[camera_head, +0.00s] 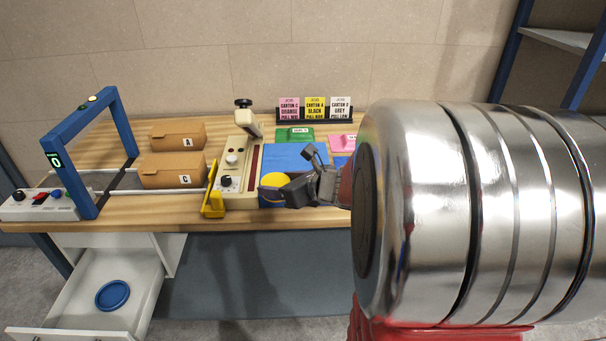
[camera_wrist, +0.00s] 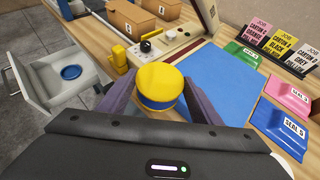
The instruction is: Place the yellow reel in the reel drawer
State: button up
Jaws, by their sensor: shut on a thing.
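The yellow reel (camera_wrist: 158,84) is between the fingers of my gripper (camera_wrist: 155,98) in the wrist view, with a dark blue band below its yellow top. My gripper (camera_head: 276,189) is shut on it. In the head view the yellow reel (camera_head: 272,181) shows above the front part of the bench, near the blue mat (camera_head: 292,157); its height above the surface is hard to tell. The reel drawer (camera_head: 140,283) is pulled open under the bench at the lower left. A blue disc-like reel (camera_head: 113,295) lies in it; it also shows in the wrist view (camera_wrist: 71,72).
Cartons A (camera_head: 178,136) and C (camera_head: 172,172), a blue arch (camera_head: 82,150) and a control box (camera_head: 38,205) are further left. Green (camera_head: 295,135) and pink (camera_head: 341,143) blocks lie behind.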

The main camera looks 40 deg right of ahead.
jog(key=w+a+f+n+y, duration=0.1)
jog(key=w+a+f, duration=0.2)
jog(key=a, duration=0.7)
jog(key=w+a+f+n+y, duration=0.1)
jog(key=w+a+f, duration=0.2)
jog(key=a, duration=0.7)
notch_tip(320, 180, down, 2)
jog(key=shift+a+f+g, duration=0.1)
jog(key=shift+a+g, duration=0.1)
jog(key=shift+g, duration=0.2)
